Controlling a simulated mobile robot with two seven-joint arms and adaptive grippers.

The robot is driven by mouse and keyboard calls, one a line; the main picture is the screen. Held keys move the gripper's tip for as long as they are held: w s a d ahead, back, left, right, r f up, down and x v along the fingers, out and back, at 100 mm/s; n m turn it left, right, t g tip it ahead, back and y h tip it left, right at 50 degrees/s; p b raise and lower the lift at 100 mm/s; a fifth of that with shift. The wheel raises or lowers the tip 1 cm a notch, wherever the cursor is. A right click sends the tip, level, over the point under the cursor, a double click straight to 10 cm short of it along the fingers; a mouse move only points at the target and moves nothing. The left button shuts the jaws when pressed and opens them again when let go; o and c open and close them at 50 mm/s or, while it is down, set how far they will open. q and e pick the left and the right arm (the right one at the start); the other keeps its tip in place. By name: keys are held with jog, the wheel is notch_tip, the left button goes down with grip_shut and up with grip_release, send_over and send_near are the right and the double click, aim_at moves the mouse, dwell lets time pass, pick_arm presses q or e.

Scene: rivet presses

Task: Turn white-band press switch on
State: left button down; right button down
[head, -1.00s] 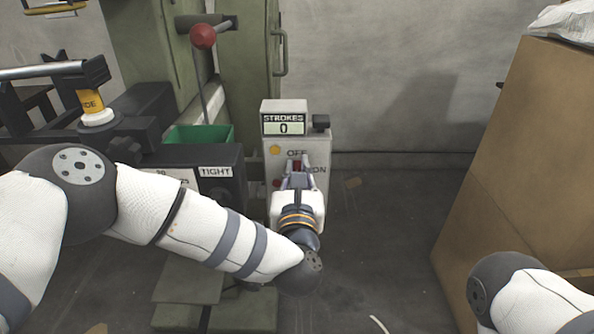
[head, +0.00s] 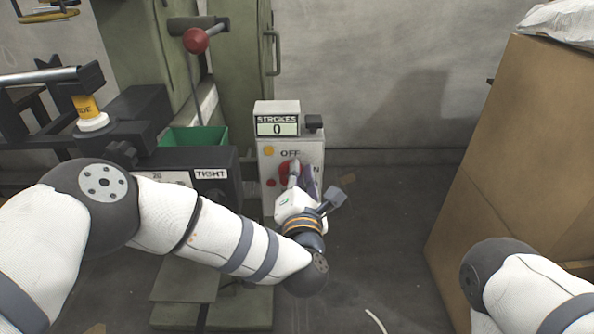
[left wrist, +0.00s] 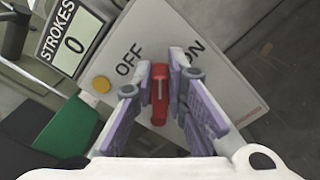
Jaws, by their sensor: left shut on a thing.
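The grey switch box (head: 266,152) stands beside the press, with its counter (head: 277,128) reading STROKES 0. In the left wrist view its panel (left wrist: 200,25) appears tilted, with OFF and ON printed above the switch. My left gripper (head: 296,174) is shut on the red switch handle (left wrist: 159,98), which lies between its two fingers (left wrist: 160,82). The handle points between the OFF and ON labels. A yellow-and-white banded part (head: 89,112) sits on the press. My right gripper is out of view.
A red-knobbed lever (head: 196,40) and a green bin (head: 194,138) are left of the box. A black block labelled TIGHT (head: 211,174) stands close to my left arm. A large cardboard box (head: 510,160) stands at right. The floor between is mostly clear.

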pick_arm(q)
jog(key=m, duration=0.4)
jog(key=shift+d+f+m+p, duration=0.2)
jog(key=shift+f+m+p, duration=0.1)
jog(key=shift+f, duration=0.05)
jog(key=shift+f+m, duration=0.2)
jog(key=shift+m, duration=0.7)
jog(key=shift+f+m, duration=0.2)
jog(key=shift+m, duration=0.7)
jog(key=c, duration=1.6)
grip_release()
jog(key=shift+s, duration=0.1)
jog(key=s, duration=1.2)
